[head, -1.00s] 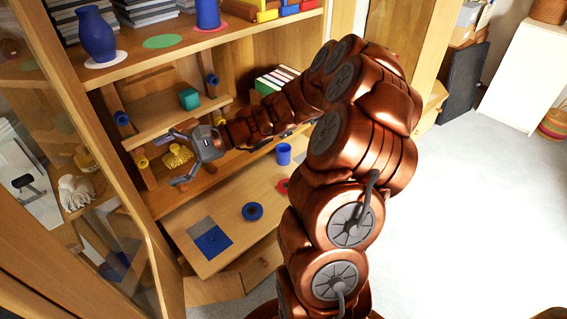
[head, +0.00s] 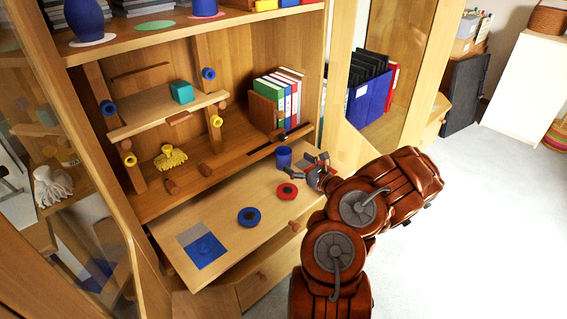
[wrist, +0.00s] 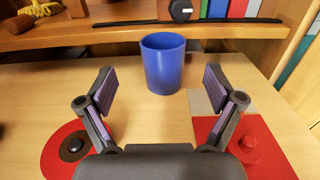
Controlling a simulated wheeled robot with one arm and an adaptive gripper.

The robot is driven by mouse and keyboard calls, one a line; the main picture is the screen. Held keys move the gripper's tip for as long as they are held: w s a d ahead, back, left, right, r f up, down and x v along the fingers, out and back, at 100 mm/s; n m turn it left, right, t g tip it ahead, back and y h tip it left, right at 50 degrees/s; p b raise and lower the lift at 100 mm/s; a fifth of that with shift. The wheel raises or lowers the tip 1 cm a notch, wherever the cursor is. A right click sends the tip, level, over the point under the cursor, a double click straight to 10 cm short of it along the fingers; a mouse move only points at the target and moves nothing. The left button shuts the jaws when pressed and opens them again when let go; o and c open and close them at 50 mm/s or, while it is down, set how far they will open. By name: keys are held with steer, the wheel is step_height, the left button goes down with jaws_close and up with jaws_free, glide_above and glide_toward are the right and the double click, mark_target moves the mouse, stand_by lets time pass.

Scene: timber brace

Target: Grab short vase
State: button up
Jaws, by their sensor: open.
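A short blue open-topped cylindrical vase (head: 284,157) stands upright on the pull-out wooden board (head: 220,200). In the wrist view the short vase (wrist: 164,64) stands straight ahead, between the lines of the two fingers but beyond their tips. My gripper (head: 306,166) is low over the right part of the board, just to the right of the vase in the head view. Its fingers (wrist: 158,88) are spread wide with nothing between them. I see no contact with the vase.
A red disc (head: 287,190), a blue ring (head: 249,216) and a blue square (head: 206,249) lie on the board. A red square with a knob (wrist: 250,150) is below the right finger. Upright books (head: 285,95) stand on the shelf behind. A round blue vase (head: 86,18) stands on the top shelf.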

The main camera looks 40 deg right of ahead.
mark_target(278, 148)
steer(key=shift+w+d+r+b, duration=0.15)
steer(key=shift+w+b, duration=0.1)
steer(key=shift+w, duration=1.65)
steer(key=shift+w+d+r+b, duration=0.15)
steer(key=shift+w+b, duration=0.1)
steer(key=shift+w, duration=1.6)
steer(key=shift+f, duration=0.1)
steer(key=c, duration=1.4)
